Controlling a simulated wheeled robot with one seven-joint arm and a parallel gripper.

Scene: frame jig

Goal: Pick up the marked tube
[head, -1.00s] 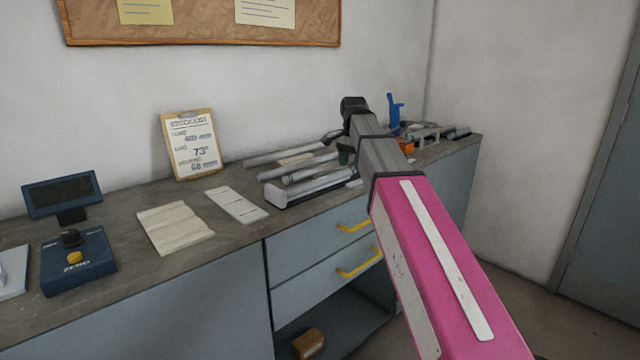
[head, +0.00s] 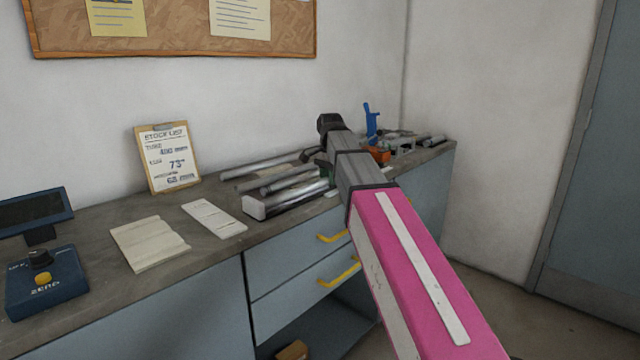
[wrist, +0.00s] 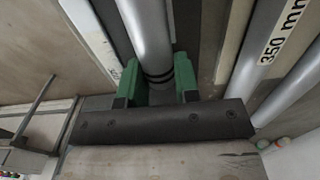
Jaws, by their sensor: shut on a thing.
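A silver-grey tube with dark bands (wrist: 148,28) runs between the green fingers of my gripper (wrist: 158,80) in the wrist view. The fingers are shut on it close to the bands, one on each side. In the head view several grey tubes (head: 290,186) lie on the bench beside my arm. My arm covers most of the gripper there; only a little green shows. I cannot tell from these views whether the held tube is clear of what lies under it.
Another tube (wrist: 300,82) and a strip labelled 350 mm (wrist: 278,32) lie to the right in the wrist view. A blue upright tool (head: 371,122) stands behind my arm. A clipboard (head: 167,158), pale sheets (head: 150,244) and a control box (head: 46,282) occupy the bench further left.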

